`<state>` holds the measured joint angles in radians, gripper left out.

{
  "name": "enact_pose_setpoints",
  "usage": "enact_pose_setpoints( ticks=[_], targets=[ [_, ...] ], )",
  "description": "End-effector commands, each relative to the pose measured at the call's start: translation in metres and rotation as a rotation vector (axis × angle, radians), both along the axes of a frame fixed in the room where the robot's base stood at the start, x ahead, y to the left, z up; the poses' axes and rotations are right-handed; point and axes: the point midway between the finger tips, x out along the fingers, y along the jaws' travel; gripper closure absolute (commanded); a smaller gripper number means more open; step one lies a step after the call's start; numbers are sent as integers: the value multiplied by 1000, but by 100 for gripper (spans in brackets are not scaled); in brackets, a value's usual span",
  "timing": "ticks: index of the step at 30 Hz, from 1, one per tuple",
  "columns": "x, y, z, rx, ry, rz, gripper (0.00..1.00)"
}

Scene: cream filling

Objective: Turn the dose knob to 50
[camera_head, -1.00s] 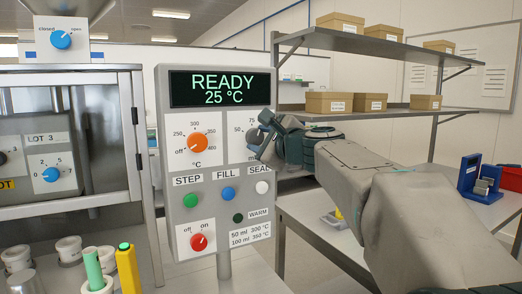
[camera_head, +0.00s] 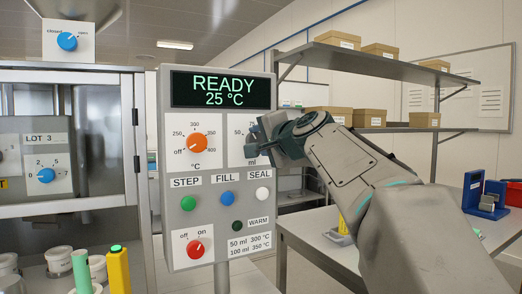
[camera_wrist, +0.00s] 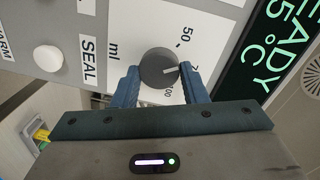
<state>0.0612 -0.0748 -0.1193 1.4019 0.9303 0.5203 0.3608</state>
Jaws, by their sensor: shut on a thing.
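The dose knob (camera_wrist: 158,68) is a round dark grey knob on the control panel's white ml dial. Its white pointer line points right in the wrist view, roughly toward the 75 mark and away from the 50 mark (camera_wrist: 187,35). My gripper (camera_wrist: 159,72) has its two blue fingers on either side of the knob, shut on it. The panel display (camera_head: 222,89) reads READY, 25 °C.
On the same panel are the orange temperature knob (camera_head: 197,143), the green STEP (camera_head: 188,203), blue FILL (camera_head: 227,198) and white SEAL (camera_head: 262,194) buttons, and the red on/off knob (camera_head: 195,249). Shelves with boxes stand behind my arm. A yellow marker-like object (camera_head: 117,270) stands at lower left.

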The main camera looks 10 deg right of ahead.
Motion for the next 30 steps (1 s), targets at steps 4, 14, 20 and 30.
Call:
enact_pose_setpoints(
  ticks=[4,14,20,30],
  targets=[
    [1,0,-4,-130,-31,0,84],
    [0,1,-2,-359,-85,1,84],
    [0,2,-1,-439,-104,1,84],
    [0,2,0,-483,-114,1,84]
  ],
)
